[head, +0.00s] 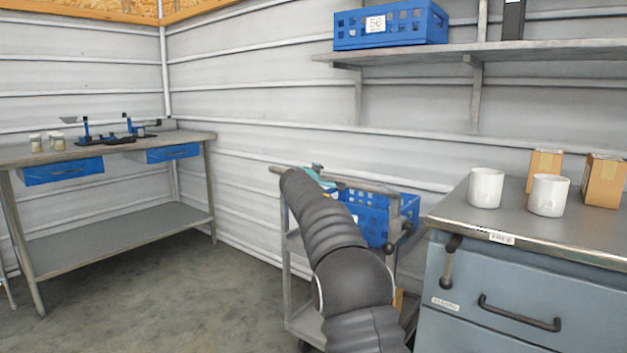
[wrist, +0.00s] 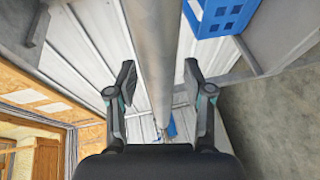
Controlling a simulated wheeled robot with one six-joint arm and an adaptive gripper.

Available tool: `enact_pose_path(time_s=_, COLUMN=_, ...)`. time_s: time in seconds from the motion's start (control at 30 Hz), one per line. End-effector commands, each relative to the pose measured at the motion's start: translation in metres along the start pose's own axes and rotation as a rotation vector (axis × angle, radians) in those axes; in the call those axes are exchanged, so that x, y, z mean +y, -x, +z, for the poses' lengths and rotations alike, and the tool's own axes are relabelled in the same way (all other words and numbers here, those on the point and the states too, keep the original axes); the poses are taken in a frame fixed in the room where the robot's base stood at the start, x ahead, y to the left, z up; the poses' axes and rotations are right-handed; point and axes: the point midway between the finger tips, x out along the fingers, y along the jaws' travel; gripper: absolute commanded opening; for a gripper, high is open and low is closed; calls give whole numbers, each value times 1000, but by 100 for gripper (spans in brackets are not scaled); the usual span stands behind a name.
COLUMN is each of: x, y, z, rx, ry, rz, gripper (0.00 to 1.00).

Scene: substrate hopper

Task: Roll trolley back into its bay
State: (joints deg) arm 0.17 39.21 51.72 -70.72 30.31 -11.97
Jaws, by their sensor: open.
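The trolley (head: 303,325) is a grey metal cart standing beside the blue-grey cabinet, near the wall. My arm hides part of it. A blue crate (head: 405,212) rides on it and shows in the wrist view (wrist: 222,14). My gripper (head: 317,174) is at the trolley's top handle end, mostly hidden behind my arm. In the wrist view my gripper (wrist: 158,82) is open, one finger on each side of a grey round bar (wrist: 157,50), apparently the trolley's handle. Both fingers look apart from the bar. I cannot tell which place is the bay.
The cabinet (head: 490,298) at right carries white cups (head: 487,188) and cardboard boxes (head: 603,182). A wall shelf (head: 560,50) above holds another blue crate (head: 390,25). A workbench (head: 120,228) with blue drawers stands at left. The floor (head: 190,285) between is clear.

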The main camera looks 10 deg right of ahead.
Motion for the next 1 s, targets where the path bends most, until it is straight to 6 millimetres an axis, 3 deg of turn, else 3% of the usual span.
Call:
enact_pose_path(time_s=0.7, x=1, y=104, z=0, rx=1, ry=1, rz=2, gripper=52)
enact_pose_path(time_s=1.0, x=1, y=116, z=1, rx=0, ry=0, rz=2, gripper=52)
